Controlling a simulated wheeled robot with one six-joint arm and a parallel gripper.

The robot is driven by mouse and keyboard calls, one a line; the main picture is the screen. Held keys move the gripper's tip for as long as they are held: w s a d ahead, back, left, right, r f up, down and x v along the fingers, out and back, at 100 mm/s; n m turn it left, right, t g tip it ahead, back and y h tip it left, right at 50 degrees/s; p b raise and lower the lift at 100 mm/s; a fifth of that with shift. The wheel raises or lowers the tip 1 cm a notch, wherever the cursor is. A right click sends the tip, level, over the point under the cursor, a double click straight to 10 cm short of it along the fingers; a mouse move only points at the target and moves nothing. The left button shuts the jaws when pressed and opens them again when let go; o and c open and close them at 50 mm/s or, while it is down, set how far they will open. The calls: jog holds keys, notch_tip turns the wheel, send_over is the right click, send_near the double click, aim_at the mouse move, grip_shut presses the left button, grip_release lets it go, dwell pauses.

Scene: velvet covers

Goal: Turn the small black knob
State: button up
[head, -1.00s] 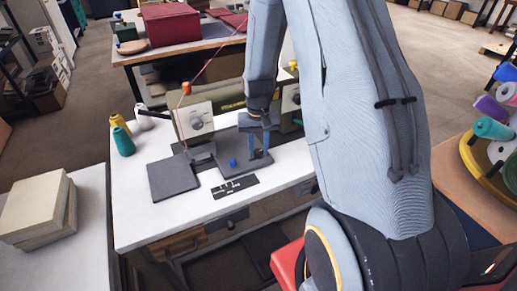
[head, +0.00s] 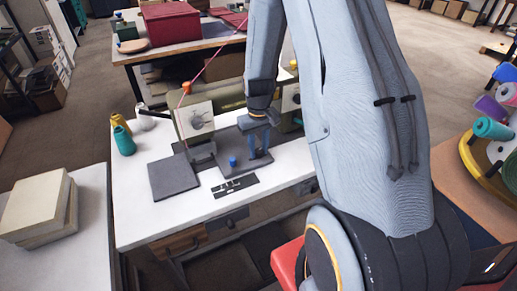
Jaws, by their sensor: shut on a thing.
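A sewing machine (head: 197,117) with a round dial on its pale face stands on the white table, partly hidden behind my arm.
A dark square pad (head: 174,178) and a black marked strip (head: 236,186) lie on the white table (head: 145,222). A stack of pale boxes (head: 35,205) is at far left.

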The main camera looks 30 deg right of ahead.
aim_at(258, 151)
jog(key=shift+w, duration=0.15)
jog(key=o, duration=1)
jog(key=shift+o, duration=0.2)
jog(key=shift+r, duration=0.15)
jog(key=shift+a+r+b, duration=0.1)
jog(key=shift+r+b, duration=0.85)
jog(key=shift+r, duration=2.85)
jog(key=s+a+r, duration=0.3)
jog(key=s+a, duration=0.2)
jog(key=s, duration=0.3)
jog(key=s+a+r+t, duration=0.1)
jog(key=s+a+r, duration=0.2)
jog(key=s+a, duration=0.2)
jog(key=s, duration=0.3)
jog(key=shift+a+r, duration=0.2)
jog(key=shift+a, duration=0.2)
